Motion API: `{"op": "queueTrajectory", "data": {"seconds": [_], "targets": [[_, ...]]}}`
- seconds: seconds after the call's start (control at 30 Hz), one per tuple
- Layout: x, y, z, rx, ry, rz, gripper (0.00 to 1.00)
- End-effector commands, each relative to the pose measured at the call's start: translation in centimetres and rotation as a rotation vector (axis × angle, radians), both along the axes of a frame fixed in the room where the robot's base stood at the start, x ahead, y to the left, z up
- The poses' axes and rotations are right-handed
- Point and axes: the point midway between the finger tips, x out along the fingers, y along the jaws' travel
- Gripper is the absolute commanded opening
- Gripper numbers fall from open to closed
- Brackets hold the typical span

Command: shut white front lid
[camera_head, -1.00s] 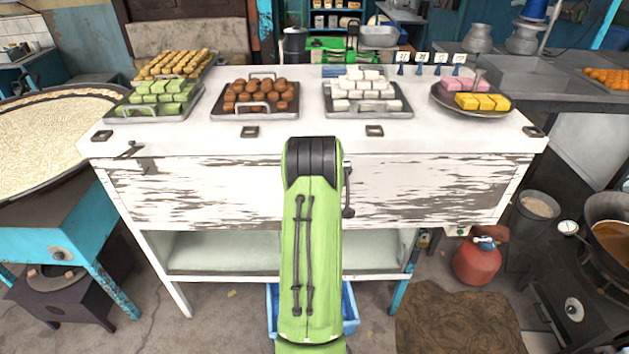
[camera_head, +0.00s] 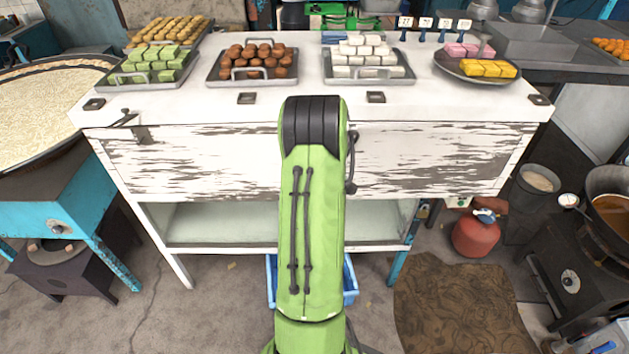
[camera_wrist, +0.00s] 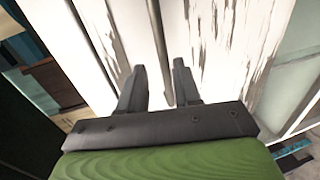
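The white front lid (camera_head: 430,160) is the worn, peeling panel on the front of the white counter. It hangs roughly upright below the top edge; I cannot tell whether a gap remains behind it. My green arm covers its middle. In the wrist view, white boards (camera_wrist: 215,45) with dark seams fill the space before my gripper (camera_wrist: 160,78). Its two dark fingers are apart with nothing between them. I cannot tell whether they touch the boards. In the head view my gripper is hidden behind the arm. A dark metal latch (camera_head: 125,119) lies at the counter's left front edge.
Sweets on trays stand along the back of the counter top (camera_head: 200,105). An open shelf (camera_head: 220,225) lies under the panel. A red gas cylinder (camera_head: 475,235) and a bin (camera_head: 535,190) stand at the right, a large pan (camera_head: 40,115) at the left.

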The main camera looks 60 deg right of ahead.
Motion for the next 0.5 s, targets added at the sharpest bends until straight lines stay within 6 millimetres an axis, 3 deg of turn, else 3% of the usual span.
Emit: {"op": "queueTrajectory", "data": {"seconds": [0.03, 0.3, 0.5], "targets": [[-0.6, 0.9, -0.8, 0.000, -0.004, -0.005, 0.33], [-3.0, 5.9, 0.5, -0.003, -0.001, -0.002, 0.33], [-2.4, 6.9, 0.7, -0.018, 0.022, 0.036, 0.33]]}}
